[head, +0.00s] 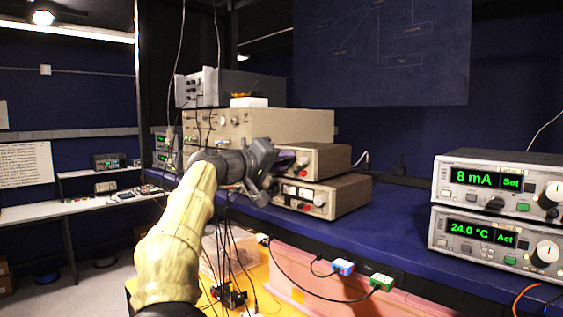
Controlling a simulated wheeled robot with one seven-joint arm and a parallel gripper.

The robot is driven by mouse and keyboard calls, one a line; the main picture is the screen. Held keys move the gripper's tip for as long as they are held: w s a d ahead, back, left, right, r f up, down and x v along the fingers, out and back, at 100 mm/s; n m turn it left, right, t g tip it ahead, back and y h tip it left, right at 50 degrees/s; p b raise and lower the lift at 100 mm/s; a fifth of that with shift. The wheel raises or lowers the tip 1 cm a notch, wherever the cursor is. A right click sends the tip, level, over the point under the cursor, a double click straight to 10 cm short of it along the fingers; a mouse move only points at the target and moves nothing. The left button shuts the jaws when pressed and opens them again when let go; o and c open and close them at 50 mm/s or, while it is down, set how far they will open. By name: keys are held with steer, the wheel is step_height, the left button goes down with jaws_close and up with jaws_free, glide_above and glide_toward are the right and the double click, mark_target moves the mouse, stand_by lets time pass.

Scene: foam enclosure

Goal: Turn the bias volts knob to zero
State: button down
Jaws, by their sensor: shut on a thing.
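My gripper (277,170) is at the front panel of the upper small beige unit (327,159), in the middle of the head view. Its jaws are shut on a knob at the left of this panel. The gripper and wrist hide the knob and much of the panel around it. Its label and pointer cannot be read. Red parts (302,161) show just right of the fingers.
A wide beige instrument (285,124) and a grey box (232,86) are stacked behind. Two green-display controllers, reading 8 mA (478,181) and 24.0 °C (473,230), stand at the right of the blue shelf (400,225).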

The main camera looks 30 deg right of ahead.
steer(key=n+p, duration=0.2)
steer(key=n, duration=1)
steer(key=shift+r+g, duration=0.1)
steer(key=shift+g, duration=0.2)
steer(key=c, duration=1.5)
jaws_free()
